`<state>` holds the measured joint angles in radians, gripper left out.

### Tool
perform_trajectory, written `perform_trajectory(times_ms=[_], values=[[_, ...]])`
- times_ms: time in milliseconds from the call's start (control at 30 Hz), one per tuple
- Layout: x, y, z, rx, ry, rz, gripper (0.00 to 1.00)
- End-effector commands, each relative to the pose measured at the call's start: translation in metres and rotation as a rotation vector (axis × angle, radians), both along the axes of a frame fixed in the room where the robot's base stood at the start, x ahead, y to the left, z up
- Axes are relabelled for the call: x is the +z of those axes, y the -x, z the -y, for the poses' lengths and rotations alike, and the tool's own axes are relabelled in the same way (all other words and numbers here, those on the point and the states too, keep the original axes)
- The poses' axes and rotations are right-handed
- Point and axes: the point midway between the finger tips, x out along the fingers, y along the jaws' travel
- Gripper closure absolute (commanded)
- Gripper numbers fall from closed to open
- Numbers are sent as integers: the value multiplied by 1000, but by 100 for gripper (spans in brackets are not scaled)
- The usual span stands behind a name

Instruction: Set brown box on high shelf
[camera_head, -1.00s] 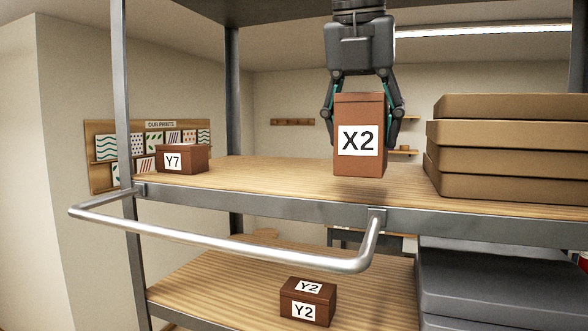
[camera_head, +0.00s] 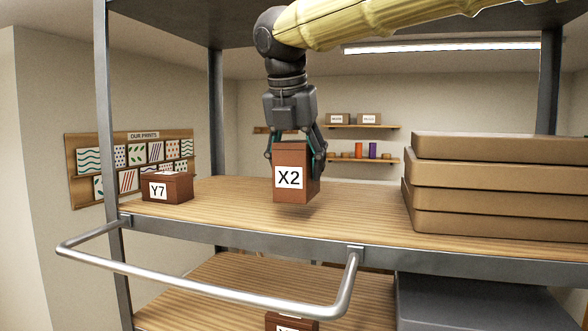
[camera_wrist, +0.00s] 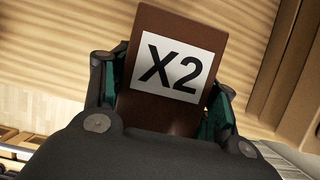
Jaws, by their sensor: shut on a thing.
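A brown box labelled X2 (camera_head: 290,190) hangs in my gripper (camera_head: 296,160), upright, just above the upper wooden shelf (camera_head: 235,213). A shadow lies on the boards under it, and whether its base touches them is hard to tell. My gripper's fingers are shut on its two sides. In the wrist view the X2 box (camera_wrist: 178,62) sits between the green-padded fingers of my gripper (camera_wrist: 165,100). Its label faces that camera, with shelf boards behind it.
A smaller brown box labelled Y7 (camera_head: 167,188) stands at the shelf's left. Stacked flat cartons (camera_head: 500,190) fill the right. A metal rail (camera_head: 220,283) juts out in front. Another brown box (camera_head: 291,322) shows on the lower shelf. Bare boards lie either side of X2.

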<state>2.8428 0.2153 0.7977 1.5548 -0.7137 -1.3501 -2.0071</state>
Motion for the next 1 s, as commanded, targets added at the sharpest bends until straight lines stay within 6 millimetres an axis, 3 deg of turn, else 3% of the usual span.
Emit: perform_trajectory(times_ms=[367, 700, 967, 1000], values=[[-1, -18, -10, 1, 0, 0, 74], [-34, -17, -9, 1, 0, -1, 74], [-37, -18, -9, 0, -1, 1, 75], [-38, -17, -9, 0, 0, 0, 40]])
